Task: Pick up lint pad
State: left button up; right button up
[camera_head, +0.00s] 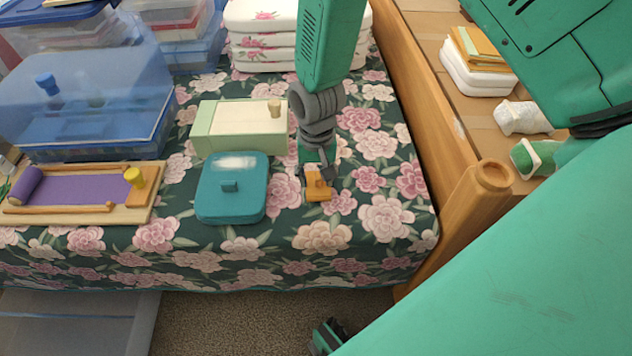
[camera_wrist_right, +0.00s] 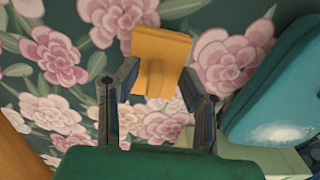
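The lint pad appears to be the small orange block (camera_head: 318,188) on the flowered bedspread, to the right of the teal box; the right wrist view shows it as an orange pad (camera_wrist_right: 160,55) with a raised ridge. My right gripper (camera_head: 317,170) is directly at it, pointing down. In the right wrist view my right gripper (camera_wrist_right: 157,78) has its two fingers spread, with the tips near the pad's two sides. Whether the fingers touch it is hard to tell. My left gripper is not clearly seen.
The teal lidded box (camera_head: 232,188) and a pale green box (camera_head: 238,127) stand close left of the gripper. A wooden tray with a purple roll (camera_head: 85,190) lies further left. The wooden bed rail (camera_head: 430,90) runs along the right. Bedspread to the right of the pad is clear.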

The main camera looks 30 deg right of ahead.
aim_at(318, 175)
jog(key=shift+d, duration=0.1)
jog(key=shift+d+f, duration=0.1)
jog(key=shift+d, duration=0.2)
grip_shut()
jog(key=shift+a, duration=0.2)
notch_tip(318, 175, up, 10)
jog(key=p, duration=0.4)
jog(key=shift+f, duration=0.15)
jog(key=shift+r, duration=0.25)
